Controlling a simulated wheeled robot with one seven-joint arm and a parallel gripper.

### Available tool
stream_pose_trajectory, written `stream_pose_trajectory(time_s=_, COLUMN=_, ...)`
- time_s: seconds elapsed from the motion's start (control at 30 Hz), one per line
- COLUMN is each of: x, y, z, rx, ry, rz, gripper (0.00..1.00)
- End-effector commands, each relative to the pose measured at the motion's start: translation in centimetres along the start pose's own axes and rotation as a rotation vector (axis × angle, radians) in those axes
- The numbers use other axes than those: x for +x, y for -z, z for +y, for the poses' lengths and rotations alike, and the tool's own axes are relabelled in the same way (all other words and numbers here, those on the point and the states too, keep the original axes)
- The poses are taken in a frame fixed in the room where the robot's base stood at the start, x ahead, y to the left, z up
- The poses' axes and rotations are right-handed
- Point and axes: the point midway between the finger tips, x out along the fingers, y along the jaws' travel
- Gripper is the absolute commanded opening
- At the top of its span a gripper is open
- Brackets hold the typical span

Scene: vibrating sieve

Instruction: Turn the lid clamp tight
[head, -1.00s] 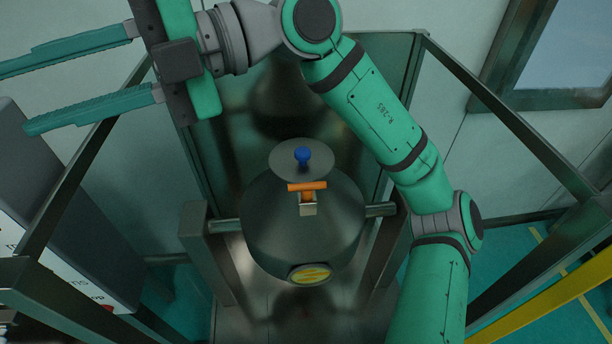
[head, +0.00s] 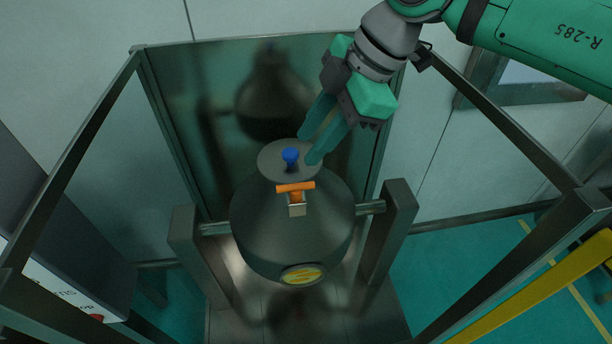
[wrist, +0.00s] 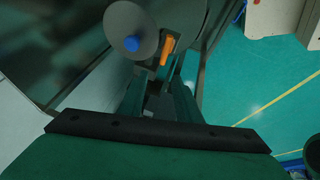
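The lid clamp (head: 296,187) has an orange T-shaped handle on a small metal bracket at the front edge of the round lid (head: 270,162). The handle lies crosswise in the head view, and the clamp also shows in the wrist view (wrist: 167,50). A blue knob (head: 290,155) stands on the lid. The lid sits on a dark, rounded metal vessel (head: 265,225). My gripper (head: 309,149) is open and empty, its two fingers pointing down beside the blue knob, behind and right of the clamp. I cannot tell whether a fingertip touches the lid.
Metal posts (head: 400,215) hold the vessel on both sides. A frame with clear panels (head: 150,120) surrounds it, and its top bars (head: 500,130) run on both sides. A yellow rail (head: 540,290) is at lower right. A grey cabinet (head: 60,210) stands at left.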

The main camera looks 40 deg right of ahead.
Motion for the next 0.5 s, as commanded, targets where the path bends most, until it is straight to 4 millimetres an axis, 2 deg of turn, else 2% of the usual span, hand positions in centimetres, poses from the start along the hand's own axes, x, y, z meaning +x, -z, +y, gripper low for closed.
stream_pose_trajectory(time_s=0.03, x=-0.1, y=-1.1, z=-0.3, rx=0.039, ry=0.004, rz=-0.017, gripper=0.31)
stream_pose_trajectory(time_s=0.1, x=-0.1, y=-1.9, z=-0.7, rx=0.073, ry=0.009, rz=-0.028, gripper=0.31)
stream_pose_trajectory(time_s=0.23, x=0.7, y=-2.4, z=-0.9, rx=0.09, ry=0.013, rz=-0.033, gripper=0.31)
stream_pose_trajectory(time_s=0.5, x=5.1, y=-2.4, z=-0.9, rx=0.086, ry=0.013, rz=-0.03, gripper=0.31)
